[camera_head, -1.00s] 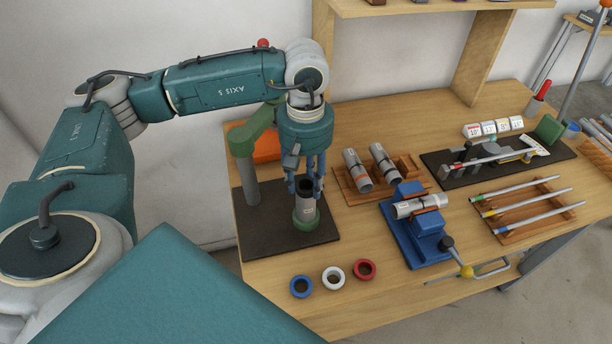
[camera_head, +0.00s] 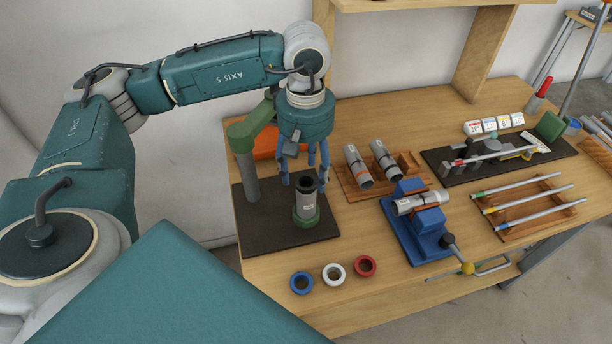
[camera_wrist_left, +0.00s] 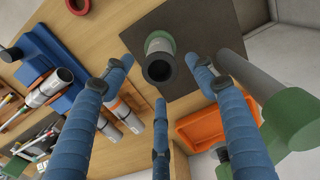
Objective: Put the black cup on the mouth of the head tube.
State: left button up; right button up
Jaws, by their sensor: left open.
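The head tube (camera_head: 307,208) is a grey tube with a pale label, standing upright in a green holder on a dark plate. The black cup (camera_head: 306,183) sits at its top mouth, looking level and in line with the tube. In the left wrist view the black cup (camera_wrist_left: 158,68) shows as a dark ring with an open bore, with the green holder (camera_wrist_left: 158,42) behind it. My left gripper (camera_head: 305,174) is open, with its fingers spread just above and around the cup's rim, apart from it. It holds nothing. My right gripper is out of view.
A green-topped post (camera_head: 249,175) and an orange tray (camera_head: 266,145) stand close behind and left. A blue vise (camera_head: 417,239) and a wooden tube rack (camera_head: 350,190) are to the right.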

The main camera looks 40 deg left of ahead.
aim_at(306, 181)
pick_arm(q)
notch_tip(306, 181, up, 10)
jog(key=b, duration=0.2)
jog(key=shift+r, duration=0.1)
dwell(0.4)
